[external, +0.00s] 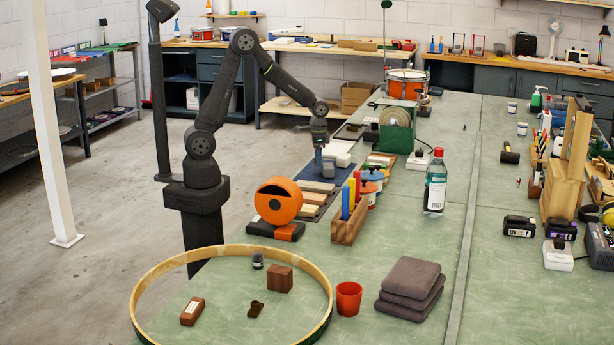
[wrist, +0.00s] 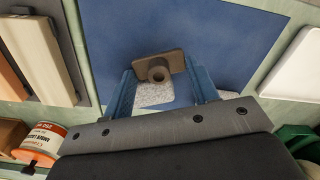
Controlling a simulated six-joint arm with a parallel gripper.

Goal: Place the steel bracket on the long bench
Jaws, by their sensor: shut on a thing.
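The steel bracket (wrist: 150,65) shows in the wrist view as a dull brown plate with a round, hollow boss. My gripper (wrist: 163,88) has its blue fingers shut on it, one on each side. In the external view my gripper (external: 318,166) points down low over the blue mat (external: 311,174); the bracket is too small to make out clearly there. The long bench (external: 520,290) has a green top and fills the middle and right. I cannot tell whether the bracket touches the mat.
An orange drum-shaped thing (external: 278,201), a wooden rack of coloured sticks (external: 348,222) and paint tins stand near my gripper. A green machine (external: 396,130) stands behind it. A bottle (external: 436,182) and folded cloths (external: 410,288) stand farther right.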

